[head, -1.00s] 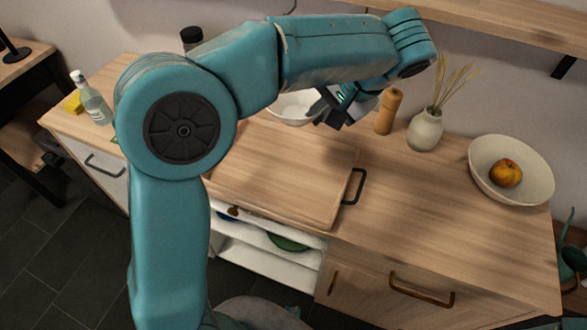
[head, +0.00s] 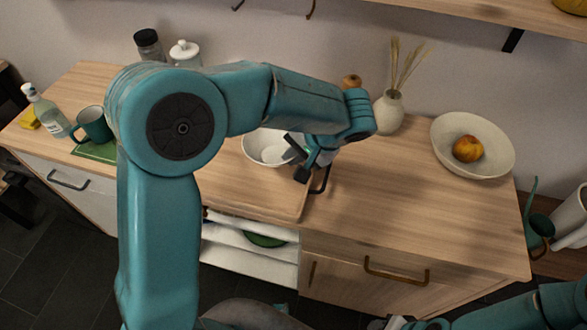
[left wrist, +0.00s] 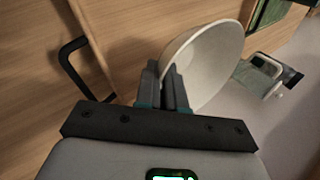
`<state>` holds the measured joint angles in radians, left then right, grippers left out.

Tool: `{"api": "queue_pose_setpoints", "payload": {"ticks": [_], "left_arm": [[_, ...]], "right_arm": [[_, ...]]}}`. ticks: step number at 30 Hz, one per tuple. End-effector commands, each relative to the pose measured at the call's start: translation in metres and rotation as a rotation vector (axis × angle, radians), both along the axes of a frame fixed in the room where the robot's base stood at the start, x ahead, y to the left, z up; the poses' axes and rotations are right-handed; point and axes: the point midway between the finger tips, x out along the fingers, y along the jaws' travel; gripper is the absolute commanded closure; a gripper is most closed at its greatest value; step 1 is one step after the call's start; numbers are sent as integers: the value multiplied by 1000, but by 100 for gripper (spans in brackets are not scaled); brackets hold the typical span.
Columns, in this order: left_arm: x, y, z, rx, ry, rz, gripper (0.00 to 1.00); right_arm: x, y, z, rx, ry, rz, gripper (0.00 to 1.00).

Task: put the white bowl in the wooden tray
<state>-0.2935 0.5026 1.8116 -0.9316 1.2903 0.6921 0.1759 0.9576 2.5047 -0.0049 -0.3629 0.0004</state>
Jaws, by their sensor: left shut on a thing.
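The white bowl (head: 256,146) is in my left gripper (head: 299,162), which is shut on its right rim. In the head view the bowl appears over the far part of the wooden tray (head: 262,196); I cannot tell whether it touches the tray. The left wrist view shows the bowl (left wrist: 222,62) tilted in the picture, with its wall between the fingers (left wrist: 170,85). The tray's black handle (left wrist: 72,68) shows on the left there. My left arm hides the tray's left part. Part of my right arm shows at the bottom right; its fingers cannot be made out.
A cream bowl with a fruit (head: 467,149) stands at the right, and a vase (head: 389,112) stands behind the gripper. A teal mug (head: 94,124) and a bottle (head: 46,112) are at the left.

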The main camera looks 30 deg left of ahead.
Motion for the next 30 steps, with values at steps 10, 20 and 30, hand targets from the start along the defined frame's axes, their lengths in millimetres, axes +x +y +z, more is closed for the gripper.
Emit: {"api": "queue_pose_setpoints", "payload": {"ticks": [10,20,30], "left_arm": [[1,-2,-39,2,3,-1,100],[2,-2,-56,1,-2,0,100],[2,-2,-59,0,-1,-1,66]], "right_arm": [[0,0,-1,0,0,0,57],[0,0,-1,0,0,0,57],[0,0,-5,0,0,0,57]]}}
